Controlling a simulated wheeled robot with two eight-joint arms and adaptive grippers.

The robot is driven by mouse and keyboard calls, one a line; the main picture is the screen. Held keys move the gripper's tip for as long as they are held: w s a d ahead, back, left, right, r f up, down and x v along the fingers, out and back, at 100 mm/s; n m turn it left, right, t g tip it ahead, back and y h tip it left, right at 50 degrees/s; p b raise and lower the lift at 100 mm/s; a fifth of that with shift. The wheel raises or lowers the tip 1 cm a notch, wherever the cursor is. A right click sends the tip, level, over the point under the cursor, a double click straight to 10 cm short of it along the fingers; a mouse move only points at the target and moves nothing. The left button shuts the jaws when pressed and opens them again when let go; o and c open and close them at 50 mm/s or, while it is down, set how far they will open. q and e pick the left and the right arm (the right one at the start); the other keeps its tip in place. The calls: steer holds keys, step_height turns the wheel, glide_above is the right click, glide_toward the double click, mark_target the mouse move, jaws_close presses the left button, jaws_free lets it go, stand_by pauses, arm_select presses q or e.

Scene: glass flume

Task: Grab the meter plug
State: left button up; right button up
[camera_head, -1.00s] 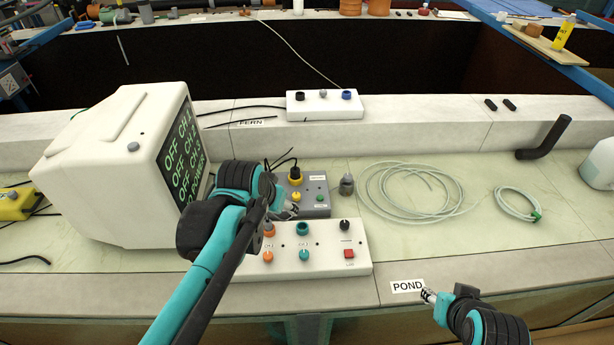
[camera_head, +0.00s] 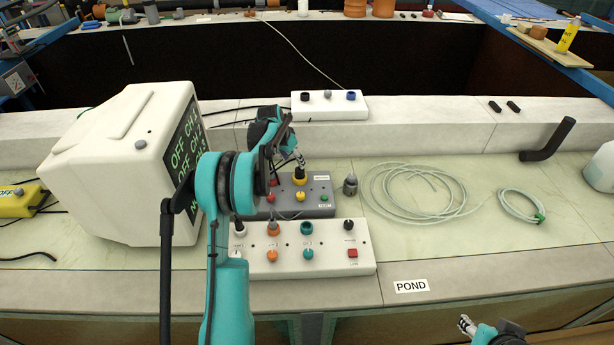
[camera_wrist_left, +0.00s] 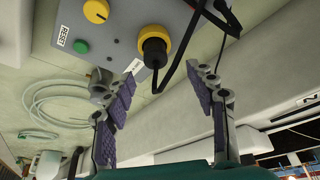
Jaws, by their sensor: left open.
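The plug (camera_head: 299,178), black with a yellow collar, sits in the top edge of the grey box (camera_head: 318,208). In the left wrist view the plug (camera_wrist_left: 154,50) stands ahead of the fingers, with its black cable running off to the right. My left gripper (camera_head: 297,158) is just above and behind the plug in the head view, partly hidden by its own wrist. In the wrist view the left gripper (camera_wrist_left: 163,95) is open and empty, its fingers apart on either side of the plug's line. My right gripper (camera_head: 467,325) is at the bottom edge, too small to judge.
A white panel with knobs (camera_head: 345,262) lies in front of the grey box. A white monitor (camera_head: 110,165) stands at left. A grey knobbed post (camera_head: 350,186) is right of the box. Coiled clear tubing (camera_head: 415,190) lies further right. Another white box (camera_head: 328,106) sits behind on the ledge.

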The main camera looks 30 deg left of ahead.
mark_target(299, 169)
arm_select(q)
steer(key=b+x, duration=0.1)
steer(key=x, duration=0.3)
steer(key=b+x, duration=0.1)
steer(key=x, duration=0.1)
steer(key=b+x, duration=0.1)
steer(key=shift+w+d+f, duration=0.1)
steer(key=shift+d+f, duration=0.05)
steer(key=shift+d, duration=0.2)
steer(key=shift+w+f, duration=0.1)
steer(key=shift+f, duration=0.1)
steer(key=shift+r, duration=0.1)
jaws_close()
